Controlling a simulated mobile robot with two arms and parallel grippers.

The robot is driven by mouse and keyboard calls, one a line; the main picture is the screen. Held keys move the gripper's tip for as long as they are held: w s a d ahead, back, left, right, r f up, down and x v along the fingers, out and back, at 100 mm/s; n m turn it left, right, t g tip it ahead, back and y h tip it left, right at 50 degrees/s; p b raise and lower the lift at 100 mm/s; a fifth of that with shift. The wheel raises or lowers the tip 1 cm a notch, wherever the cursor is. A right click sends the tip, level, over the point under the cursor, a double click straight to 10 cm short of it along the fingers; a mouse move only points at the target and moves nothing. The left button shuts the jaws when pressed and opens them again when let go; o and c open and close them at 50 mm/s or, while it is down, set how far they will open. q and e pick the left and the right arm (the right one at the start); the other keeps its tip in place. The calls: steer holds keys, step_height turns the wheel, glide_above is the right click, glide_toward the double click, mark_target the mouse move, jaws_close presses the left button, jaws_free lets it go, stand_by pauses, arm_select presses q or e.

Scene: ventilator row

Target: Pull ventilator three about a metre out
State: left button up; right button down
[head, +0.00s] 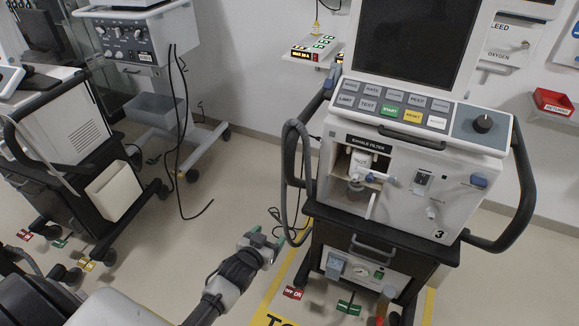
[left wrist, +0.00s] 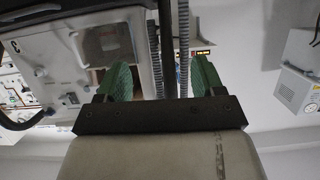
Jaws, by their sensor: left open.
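Ventilator three (head: 400,190), white with a dark screen, a button panel and a "3" on its front, stands on a black wheeled base at the right of the head view. Black side handles curve out at its left (head: 287,165) and right (head: 526,190). My left gripper (head: 288,228) is open, low beside the machine's left side, below the left handle. In the left wrist view the picture is inverted: the ventilator (left wrist: 75,60) lies left, and a dark bar and grey ribbed hose (left wrist: 184,45) show between the green fingers (left wrist: 163,80). I cannot tell their depth. My right gripper is not in view.
Red (head: 293,293) and green (head: 349,307) pedals sit at the ventilator's foot, by a yellow floor line (head: 275,290). Another machine (head: 140,45) and a dark cart (head: 75,150) stand left, with a loose black cable (head: 183,190). Pale floor lies between.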

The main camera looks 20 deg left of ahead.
mark_target(287, 167)
arm_select(q)
steer(key=w+r+t, duration=0.4)
steer(key=r, duration=1.1)
steer(key=w+b, duration=0.2)
steer(key=w, duration=0.1)
steer(key=w+b, duration=0.2)
steer(key=w, duration=0.1)
steer(key=w+b, duration=0.1)
steer(key=w, duration=0.2)
steer(key=shift+w+a+f+b, duration=0.35)
steer(key=shift+w+a+b, duration=0.05)
steer(key=shift+w+b, duration=0.35)
steer(key=shift+w, duration=0.75)
steer(key=shift+r, duration=0.1)
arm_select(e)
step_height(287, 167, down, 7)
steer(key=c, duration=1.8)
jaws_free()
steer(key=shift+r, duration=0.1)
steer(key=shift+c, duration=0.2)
